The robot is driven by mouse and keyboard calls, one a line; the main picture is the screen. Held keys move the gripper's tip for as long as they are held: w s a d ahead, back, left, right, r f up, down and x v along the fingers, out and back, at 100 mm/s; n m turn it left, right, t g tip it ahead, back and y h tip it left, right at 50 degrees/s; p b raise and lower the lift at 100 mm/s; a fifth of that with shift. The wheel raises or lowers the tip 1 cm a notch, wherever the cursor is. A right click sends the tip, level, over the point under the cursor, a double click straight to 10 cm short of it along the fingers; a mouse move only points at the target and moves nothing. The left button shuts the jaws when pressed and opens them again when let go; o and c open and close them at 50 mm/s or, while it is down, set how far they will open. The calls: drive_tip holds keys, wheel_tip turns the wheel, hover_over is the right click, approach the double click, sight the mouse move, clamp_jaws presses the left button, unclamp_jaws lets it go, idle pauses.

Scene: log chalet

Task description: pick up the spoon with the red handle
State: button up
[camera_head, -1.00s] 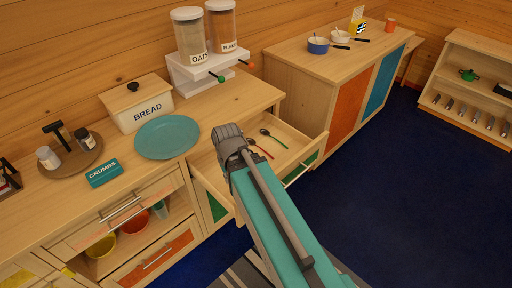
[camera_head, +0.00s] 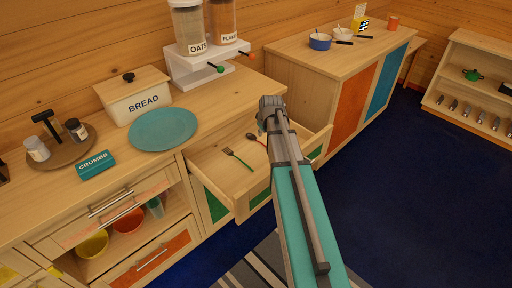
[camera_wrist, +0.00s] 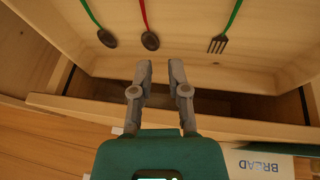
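The spoon with the red handle (camera_wrist: 149,38) lies in an open drawer (camera_wrist: 240,60), its dark bowl toward my gripper in the wrist view. In the head view its bowl (camera_head: 251,136) shows just left of my gripper (camera_head: 270,104), which hides part of it. A green-handled spoon (camera_wrist: 106,37) lies left of it in the wrist view, and a green-handled fork (camera_wrist: 218,43) lies to the right. In the wrist view my gripper (camera_wrist: 160,68) is open and empty, its fingertips apart a little short of the red spoon's bowl.
The drawer's walls (camera_head: 245,205) surround the cutlery. The counter holds a bread box (camera_head: 133,97), a teal plate (camera_head: 163,130), a crumbs box (camera_head: 95,165) and a dispenser stand (camera_head: 205,72). The blue floor (camera_head: 400,190) at right is clear.

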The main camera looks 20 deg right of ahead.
drive_tip(key=shift+w+d+f, duration=0.1)
drive_tip(key=shift+w+d, duration=0.2)
drive_tip(key=shift+d, duration=0.2)
drive_tip(key=shift+w+d+f, duration=0.1)
drive_tip(key=shift+w+d, duration=0.15)
drive_tip(key=shift+d, duration=0.2)
drive_tip(key=b, duration=0.7)
approach(261, 143)
drive_tip(key=shift+x, duration=1.2)
drive_tip(key=shift+w+f+b, duration=0.25)
drive_tip(key=shift+f+b, duration=0.25)
drive_tip(key=shift+f, duration=0.15)
drive_tip(key=shift+b+x, duration=2.3)
drive_tip(key=shift+x, duration=0.25)
drive_tip(key=shift+w, duration=0.15)
drive_tip(key=shift+c, duration=0.2)
clamp_jaws()
